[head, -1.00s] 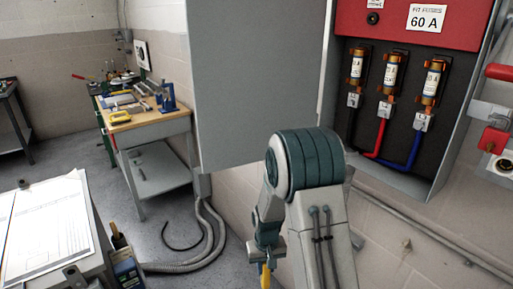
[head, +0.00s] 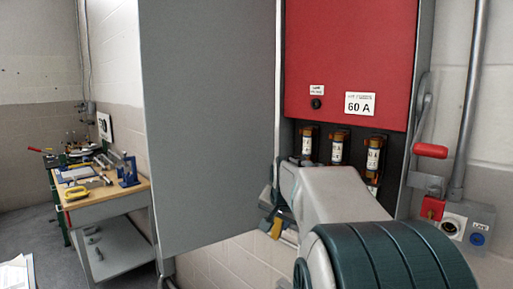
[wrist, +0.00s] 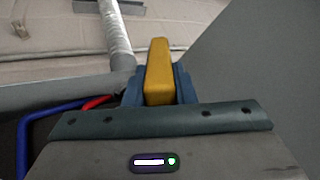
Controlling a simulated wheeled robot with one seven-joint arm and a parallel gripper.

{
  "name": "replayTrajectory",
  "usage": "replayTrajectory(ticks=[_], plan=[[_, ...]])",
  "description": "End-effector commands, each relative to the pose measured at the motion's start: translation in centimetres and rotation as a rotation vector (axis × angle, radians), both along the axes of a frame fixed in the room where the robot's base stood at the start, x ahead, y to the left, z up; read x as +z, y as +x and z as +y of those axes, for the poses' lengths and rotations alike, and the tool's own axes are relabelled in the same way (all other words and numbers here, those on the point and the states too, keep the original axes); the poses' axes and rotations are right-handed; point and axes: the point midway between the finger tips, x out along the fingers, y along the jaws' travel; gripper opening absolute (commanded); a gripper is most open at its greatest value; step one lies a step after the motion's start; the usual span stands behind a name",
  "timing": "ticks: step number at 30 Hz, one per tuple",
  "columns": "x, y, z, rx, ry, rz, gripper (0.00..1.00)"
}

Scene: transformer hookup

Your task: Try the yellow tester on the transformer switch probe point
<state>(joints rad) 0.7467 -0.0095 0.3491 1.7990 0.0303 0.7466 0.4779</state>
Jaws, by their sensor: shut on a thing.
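My gripper (wrist: 159,86) is shut on the yellow tester (wrist: 158,62), which stands up between its two blue fingers in the wrist view. In the head view my gripper (head: 270,212) and the tester (head: 277,229) show small at the lower left of the open switch box, in front of its lower opening. The box has a red panel (head: 350,55) with a 60 A label. A small round black point (head: 316,104) sits on the panel under a small label; I cannot tell if it is the probe point. My arm hides the box's lower part.
The grey box door (head: 207,120) stands open on the left. Three fuses (head: 336,150) sit below the panel. A red-handled lever (head: 430,150) is on the box's right side. A workbench (head: 95,195) with tools stands at the far left. Blue cable (wrist: 24,140) runs close to my gripper.

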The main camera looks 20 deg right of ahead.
Motion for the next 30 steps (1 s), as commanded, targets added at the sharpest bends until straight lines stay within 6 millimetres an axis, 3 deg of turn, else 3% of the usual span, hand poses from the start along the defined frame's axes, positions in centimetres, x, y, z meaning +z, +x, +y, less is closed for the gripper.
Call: replayTrajectory(ticks=[1,6,11,15,22,30], plan=[[3.4,-1.2,-0.9,-0.059,-0.03,-0.059,0.01],[11.7,-4.5,-2.0,-0.228,-0.122,-0.224,0.01],[18.5,-7.5,-1.4,-0.366,-0.231,-0.363,0.01],[23.4,-9.5,0.4,-0.474,-0.337,-0.469,0.01],[28.8,-10.1,4.8,-0.627,-0.516,-0.602,0.01],[30.0,-7.3,8.4,-0.749,-0.668,-0.677,0.01]])
